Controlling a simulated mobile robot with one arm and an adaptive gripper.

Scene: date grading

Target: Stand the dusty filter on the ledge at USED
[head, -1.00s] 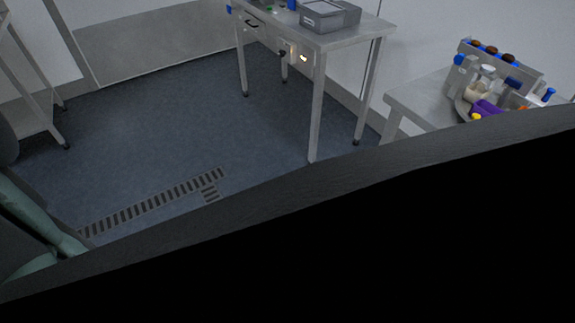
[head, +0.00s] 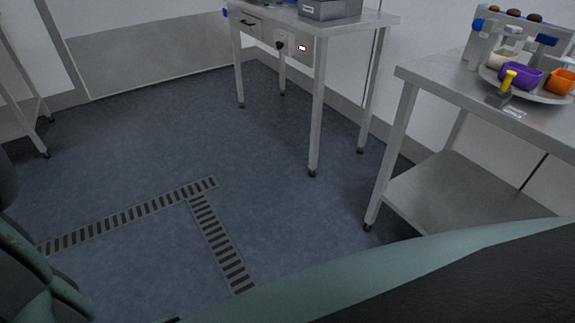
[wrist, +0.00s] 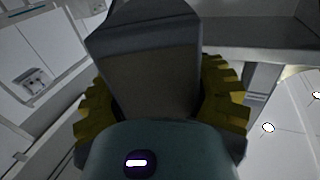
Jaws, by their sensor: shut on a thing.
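In the wrist view my gripper (wrist: 160,98) has its yellow ridged fingers closed on both sides of a dark grey block with a dull brownish face, seemingly the dusty filter (wrist: 148,72). The block sticks out past the fingers, and its lower end is hidden behind the gripper's body. No gripper shows in the head view. I cannot make out a ledge marked USED in either view.
A steel table (head: 345,24) with a grey bin (head: 330,9) stands at the back. A steel bench (head: 440,92) at right bears a round tray (head: 545,96) with coloured cups. A drain grate (head: 130,213) crosses the open blue floor (head: 290,215). A rack leg (head: 22,105) stands at left.

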